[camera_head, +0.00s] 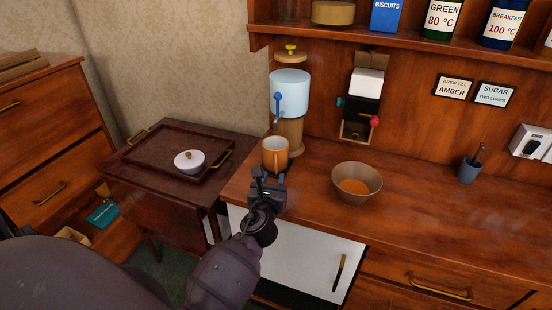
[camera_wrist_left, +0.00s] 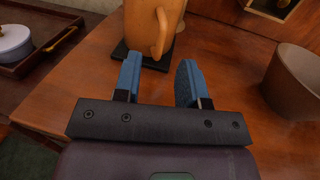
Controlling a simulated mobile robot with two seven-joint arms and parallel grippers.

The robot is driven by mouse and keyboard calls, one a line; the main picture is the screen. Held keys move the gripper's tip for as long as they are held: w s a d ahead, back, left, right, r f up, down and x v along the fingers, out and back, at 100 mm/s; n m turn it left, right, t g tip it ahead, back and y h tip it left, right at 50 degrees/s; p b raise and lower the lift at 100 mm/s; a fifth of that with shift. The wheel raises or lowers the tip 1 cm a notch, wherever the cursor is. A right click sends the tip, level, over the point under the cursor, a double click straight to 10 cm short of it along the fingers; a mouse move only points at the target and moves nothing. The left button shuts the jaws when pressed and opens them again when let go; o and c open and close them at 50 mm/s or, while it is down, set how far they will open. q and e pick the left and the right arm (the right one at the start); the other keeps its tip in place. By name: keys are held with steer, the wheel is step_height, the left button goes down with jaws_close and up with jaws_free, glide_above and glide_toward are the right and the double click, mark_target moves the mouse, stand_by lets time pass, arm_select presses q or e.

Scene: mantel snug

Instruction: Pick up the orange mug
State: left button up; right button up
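The orange mug (camera_head: 275,153) stands upright on the wooden counter, below the spout of a dispenser with a pale blue tank. In the left wrist view the mug (camera_wrist_left: 149,25) stands on a dark square pad (camera_wrist_left: 140,57), its handle facing my gripper. My left gripper (camera_head: 268,178) is just in front of the mug in the head view. In the left wrist view its two blue fingers (camera_wrist_left: 158,80) are apart with nothing between them, and the mug is beyond the tips. My right gripper is not in view.
A brown bowl (camera_head: 357,183) with orange contents stands right of the mug. The dispenser (camera_head: 289,95) rises behind the mug. A tray (camera_head: 140,158) with a white lidded pot (camera_head: 189,162) is on the low table at left. A small blue-grey cup (camera_head: 469,170) stands further right. The counter between bowl and cup is clear.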

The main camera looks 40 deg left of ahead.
mark_target(276, 169)
arm_select(q)
steer(key=shift+x, duration=2.75)
jaws_close()
